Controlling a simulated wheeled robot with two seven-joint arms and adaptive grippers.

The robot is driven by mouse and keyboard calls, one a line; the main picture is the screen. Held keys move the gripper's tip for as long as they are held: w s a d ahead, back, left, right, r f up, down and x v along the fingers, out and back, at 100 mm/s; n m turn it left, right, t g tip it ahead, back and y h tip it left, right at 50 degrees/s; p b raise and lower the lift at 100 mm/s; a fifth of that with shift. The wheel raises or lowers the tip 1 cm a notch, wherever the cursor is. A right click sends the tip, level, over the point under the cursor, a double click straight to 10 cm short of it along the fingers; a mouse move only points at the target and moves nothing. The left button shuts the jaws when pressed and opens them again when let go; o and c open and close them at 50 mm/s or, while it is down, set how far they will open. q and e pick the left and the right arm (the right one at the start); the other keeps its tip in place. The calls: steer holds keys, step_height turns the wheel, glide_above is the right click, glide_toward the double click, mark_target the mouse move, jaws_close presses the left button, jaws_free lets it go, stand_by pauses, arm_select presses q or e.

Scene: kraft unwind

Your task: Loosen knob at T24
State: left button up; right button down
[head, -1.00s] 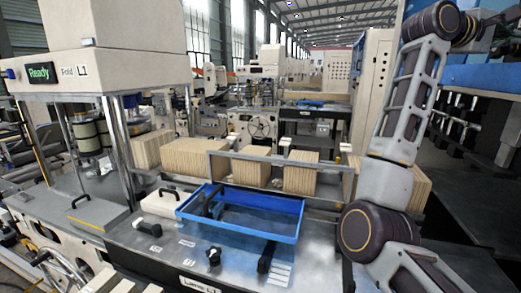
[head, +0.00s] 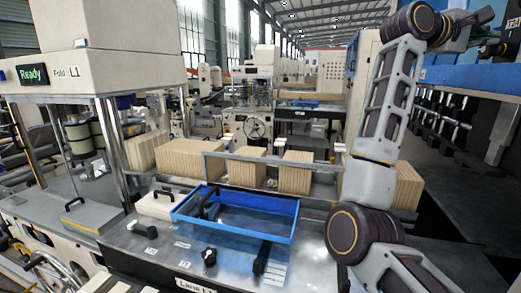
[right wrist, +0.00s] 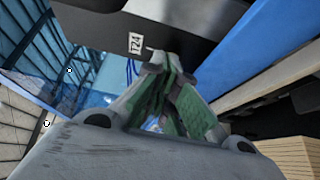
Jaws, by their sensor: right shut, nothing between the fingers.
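The T24 label (right wrist: 136,43) is a white tag on a dark panel in the right wrist view. Part of a matching tag (head: 514,22) shows at the top right edge of the head view. My right gripper (right wrist: 165,62) is shut and empty, its tips close to the dark panel, just right of the label. In the head view the right gripper (head: 485,16) is raised at the top right, near the blue machine. The knob at T24 cannot be made out clearly; the fingers may hide it. My left gripper is not in view.
A blue beam (right wrist: 235,55) runs close to the right of the gripper in the right wrist view. In the head view a row of metal handles (head: 440,115) hangs under the blue machine. A blue tray (head: 185,212) and stacked brown sheets (head: 247,166) occupy the bench area.

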steer(key=a, duration=0.1)
steer(key=w+a, duration=0.1)
steer(key=a, duration=0.1)
stand_by(0.4)
steer(key=shift+f, duration=0.1)
steer(key=f, duration=0.1)
steer(key=a+f+b, duration=0.1)
steer(key=shift+w+a+f, duration=0.1)
steer(key=shift+f, duration=0.2)
stand_by(0.4)
